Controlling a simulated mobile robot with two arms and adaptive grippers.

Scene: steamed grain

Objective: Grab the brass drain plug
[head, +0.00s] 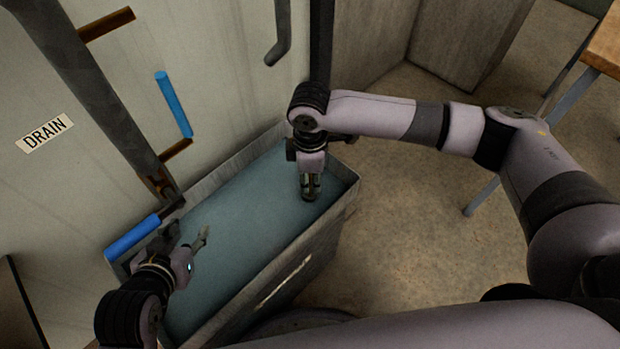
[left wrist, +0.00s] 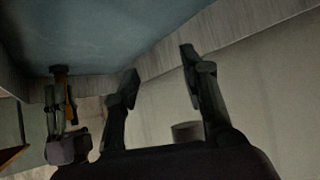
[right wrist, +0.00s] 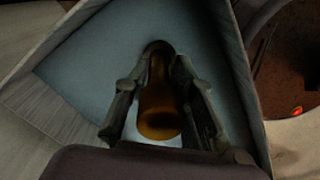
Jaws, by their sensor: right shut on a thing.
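The brass drain plug (right wrist: 160,105) is a golden-brown cylinder between the fingers of my right gripper (right wrist: 162,112) in the right wrist view. My right gripper is shut on it, and its far end meets a dark round spot on the blue-grey surface inside the trough (head: 345,190). In the head view my right gripper (head: 311,192) points down inside the trough's far right end. The left wrist view shows the plug (left wrist: 70,103) at the far left in the right gripper. My left gripper (head: 204,238) is over the trough's near left part, its fingers apart and empty in the left wrist view (left wrist: 160,70).
A wall with a DRAIN label (head: 45,133), a dark pipe and blue-handled levers (head: 174,104) stands along the trough's left side. A wooden-topped table (head: 605,48) is at the upper right. The floor (head: 410,225) right of the trough is clear.

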